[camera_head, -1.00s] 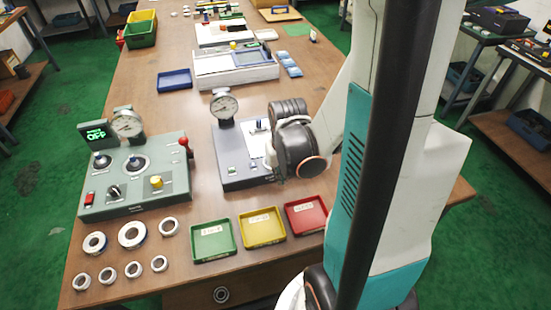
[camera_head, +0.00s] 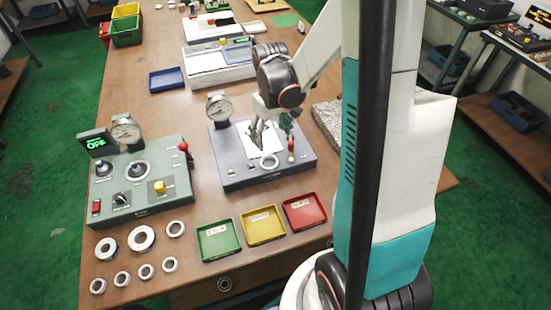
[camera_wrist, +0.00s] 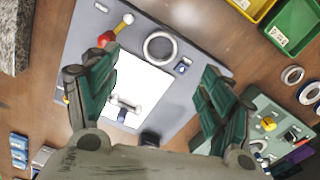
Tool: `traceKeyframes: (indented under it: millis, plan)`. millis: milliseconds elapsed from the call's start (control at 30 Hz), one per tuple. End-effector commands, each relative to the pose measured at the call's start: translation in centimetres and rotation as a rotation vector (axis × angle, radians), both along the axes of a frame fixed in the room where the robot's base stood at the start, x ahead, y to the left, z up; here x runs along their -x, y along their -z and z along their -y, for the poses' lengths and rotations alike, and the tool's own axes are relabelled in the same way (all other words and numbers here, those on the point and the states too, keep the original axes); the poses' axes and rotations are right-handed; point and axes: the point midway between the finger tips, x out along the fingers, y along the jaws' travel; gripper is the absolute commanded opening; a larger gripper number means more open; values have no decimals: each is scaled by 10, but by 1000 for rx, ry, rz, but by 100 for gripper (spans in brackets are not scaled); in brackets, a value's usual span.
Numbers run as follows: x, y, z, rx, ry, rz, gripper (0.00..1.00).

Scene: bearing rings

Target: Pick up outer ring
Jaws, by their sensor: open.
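A metal ring (camera_head: 269,161) lies on the front part of the grey-blue gauge device (camera_head: 240,178). In the wrist view the same ring (camera_wrist: 160,47) lies on the device plate (camera_wrist: 200,52), beyond the white sheet. My gripper (camera_head: 272,138) is above this device, its fingers pointing down. In the wrist view my gripper (camera_wrist: 160,62) is open and empty, with the ring between and slightly beyond the fingertips, apart from them. Other rings lie on the table at front left: a large ring (camera_head: 141,238), a mid-size ring (camera_head: 108,245) and several smaller ones (camera_head: 147,271).
Green (camera_head: 218,257), yellow (camera_head: 246,240) and red (camera_head: 290,226) trays stand in front of the device. A control box (camera_head: 150,207) is at left. A red-tipped lever (camera_head: 291,147) stands at the device's right, close to the gripper. A grey stone slab (camera_head: 326,118) lies farther right.

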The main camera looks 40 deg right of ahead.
Motion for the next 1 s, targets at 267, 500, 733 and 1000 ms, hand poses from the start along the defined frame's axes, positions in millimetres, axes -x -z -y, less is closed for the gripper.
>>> traceKeyframes:
  millis: [267,500,733,1000]
  plan:
    - [-1,57,0,0,2,1,74]
    - [-1,76,0,0,3,1,74]
    - [-6,93,-2,0,2,1,74]
    - [-12,127,-4,0,3,1,74]
